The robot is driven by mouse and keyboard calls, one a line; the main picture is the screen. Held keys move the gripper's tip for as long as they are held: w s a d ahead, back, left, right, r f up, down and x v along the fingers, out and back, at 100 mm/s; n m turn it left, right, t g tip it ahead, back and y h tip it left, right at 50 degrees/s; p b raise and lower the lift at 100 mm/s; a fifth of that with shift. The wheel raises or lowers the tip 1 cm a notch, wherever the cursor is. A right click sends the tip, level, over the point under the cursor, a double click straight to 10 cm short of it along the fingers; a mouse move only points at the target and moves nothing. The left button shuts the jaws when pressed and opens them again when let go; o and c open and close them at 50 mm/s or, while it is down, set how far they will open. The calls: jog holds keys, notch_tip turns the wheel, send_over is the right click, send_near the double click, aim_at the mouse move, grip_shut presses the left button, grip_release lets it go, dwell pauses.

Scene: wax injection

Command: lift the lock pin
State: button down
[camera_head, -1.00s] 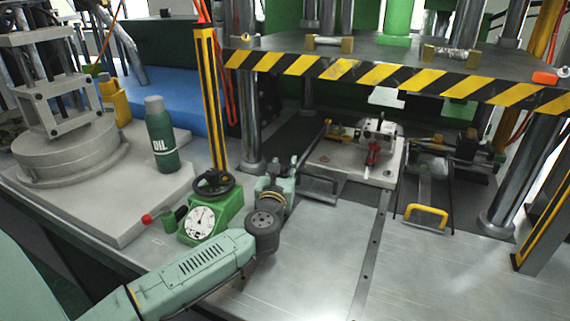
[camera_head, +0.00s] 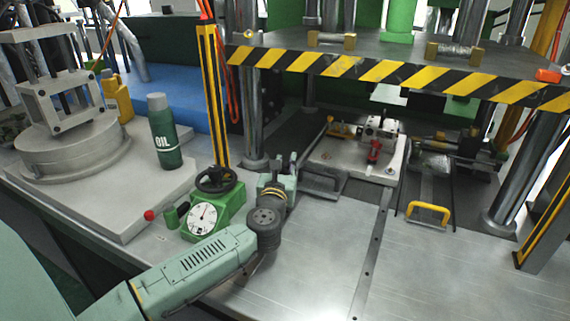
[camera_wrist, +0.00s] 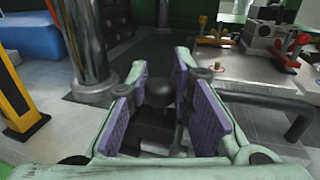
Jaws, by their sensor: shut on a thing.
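The lock pin's dark round knob (camera_wrist: 159,92) stands between the purple finger pads of my gripper (camera_wrist: 163,105) in the wrist view. My gripper is shut on it. The pin's lower part is dark and hard to make out between the fingers. In the head view my gripper (camera_head: 294,170) is at the left front of the press bay, beside the left grey handle, and the pin is hidden there.
A pale mould plate (camera_head: 352,166) with a clamp and red handle (camera_head: 374,152) lies right of my gripper. A steel column (camera_head: 252,110) stands behind. A striped press plate (camera_head: 390,72) hangs above. A green dial gauge (camera_head: 204,216) stands left.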

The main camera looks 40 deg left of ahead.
jog(key=shift+r+p, duration=0.55)
jog(key=shift+r, duration=0.85)
jog(key=c, duration=1.7)
grip_release()
jog(key=shift+s+f, duration=0.1)
jog(key=shift+s, duration=0.05)
jog(key=v, duration=0.7)
jog(key=shift+d, duration=0.1)
